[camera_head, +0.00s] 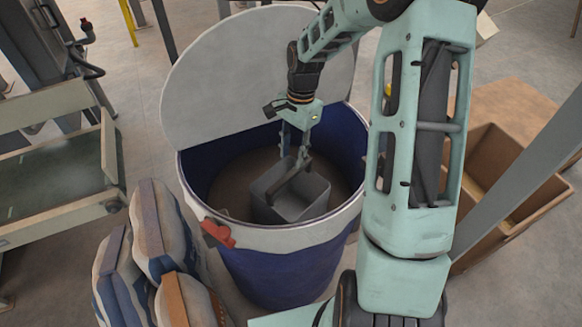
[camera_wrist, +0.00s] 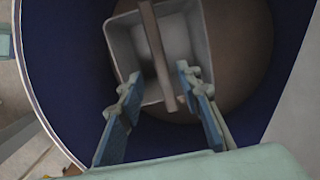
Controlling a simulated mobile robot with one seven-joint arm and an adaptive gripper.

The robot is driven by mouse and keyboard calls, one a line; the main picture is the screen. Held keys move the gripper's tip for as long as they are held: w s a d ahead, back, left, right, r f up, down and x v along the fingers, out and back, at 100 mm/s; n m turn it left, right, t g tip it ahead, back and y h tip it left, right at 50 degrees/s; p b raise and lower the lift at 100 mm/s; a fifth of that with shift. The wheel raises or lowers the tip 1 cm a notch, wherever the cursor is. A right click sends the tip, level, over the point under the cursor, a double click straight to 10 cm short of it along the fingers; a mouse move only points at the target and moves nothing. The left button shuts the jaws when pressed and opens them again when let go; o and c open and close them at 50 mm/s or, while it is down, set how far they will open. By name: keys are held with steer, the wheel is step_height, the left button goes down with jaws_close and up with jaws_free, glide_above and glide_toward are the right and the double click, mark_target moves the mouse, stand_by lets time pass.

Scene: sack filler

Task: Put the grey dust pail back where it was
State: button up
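The grey dust pail (camera_head: 290,205) is inside the open blue drum (camera_head: 275,270), above or on the brownish contents. It is a square, open-topped pail with a bar handle across its top. The wrist view also shows the pail (camera_wrist: 122,45), with the handle running between my fingers. My gripper (camera_head: 295,150) reaches down into the drum over the pail. In the wrist view my gripper (camera_wrist: 158,80) has its two fingers spread, one on each side of the handle, with gaps visible. Whether the pail rests on the contents is hard to tell.
The drum's round pale lid (camera_head: 235,75) stands raised behind it. A red latch (camera_head: 218,233) sits on the front rim. Filled sacks (camera_head: 160,235) stand at lower left, beside a bench (camera_head: 60,215). A brown wooden box (camera_head: 500,170) is at right.

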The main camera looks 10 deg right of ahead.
steer(key=shift+w+d+r, duration=0.1)
steer(key=shift+d+r, duration=0.1)
steer(key=shift+r, duration=1.45)
